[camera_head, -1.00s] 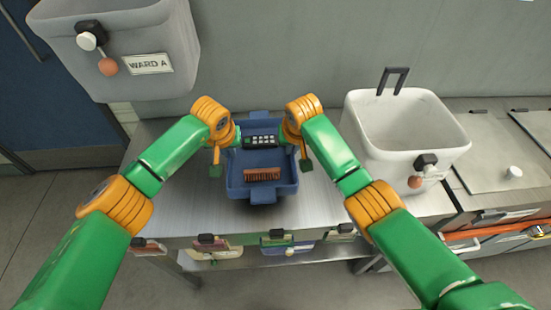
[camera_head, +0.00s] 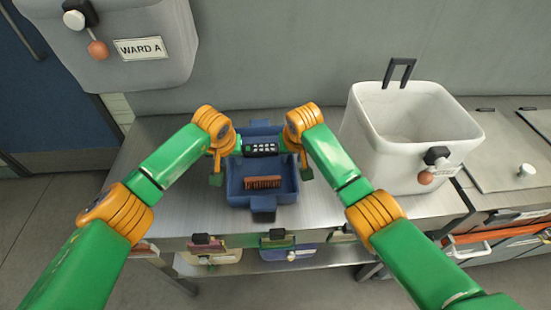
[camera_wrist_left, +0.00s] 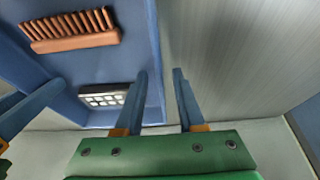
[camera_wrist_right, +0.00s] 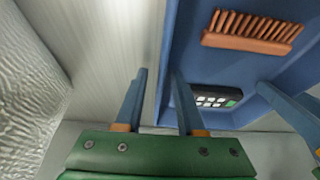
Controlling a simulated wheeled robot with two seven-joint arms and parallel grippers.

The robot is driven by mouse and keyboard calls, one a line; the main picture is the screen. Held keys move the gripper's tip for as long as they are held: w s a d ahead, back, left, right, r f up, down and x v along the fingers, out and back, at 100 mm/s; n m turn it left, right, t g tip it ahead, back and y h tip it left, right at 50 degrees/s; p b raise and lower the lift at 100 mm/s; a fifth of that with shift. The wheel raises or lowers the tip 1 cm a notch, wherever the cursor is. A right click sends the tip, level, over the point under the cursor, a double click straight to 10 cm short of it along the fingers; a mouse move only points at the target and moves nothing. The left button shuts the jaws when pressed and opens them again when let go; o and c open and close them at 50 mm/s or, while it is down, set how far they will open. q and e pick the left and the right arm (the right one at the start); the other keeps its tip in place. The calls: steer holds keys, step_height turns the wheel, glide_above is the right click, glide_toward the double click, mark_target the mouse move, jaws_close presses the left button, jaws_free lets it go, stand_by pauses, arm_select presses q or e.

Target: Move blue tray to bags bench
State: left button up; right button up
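The blue tray (camera_head: 240,198) sits on the steel bench in the head view, between my two grippers. It holds a brown brush (camera_head: 262,182) and a dark device with pale keys (camera_head: 261,150). My left gripper (camera_head: 216,178) is at the tray's left side. In the left wrist view its fingers (camera_wrist_left: 163,85) are apart, with the tray's side wall between them. My right gripper (camera_head: 305,172) is at the right side. In the right wrist view its fingers (camera_wrist_right: 160,85) are apart, one over the tray and one outside it. Contact with the walls is unclear.
A white bin (camera_head: 385,150) stands close on the right of the bench (camera_head: 320,205). A grey bin (camera_head: 110,55) labelled WARD A is at upper left. A counter (camera_head: 490,150) with lids continues to the right.

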steer(key=shift+r, duration=0.15)
arm_select(q)
steer(key=v, duration=1.2)
arm_select(e)
steer(key=v, duration=1.1)
steer(key=shift+s+r, duration=0.25)
steer(key=shift+r, duration=0.1)
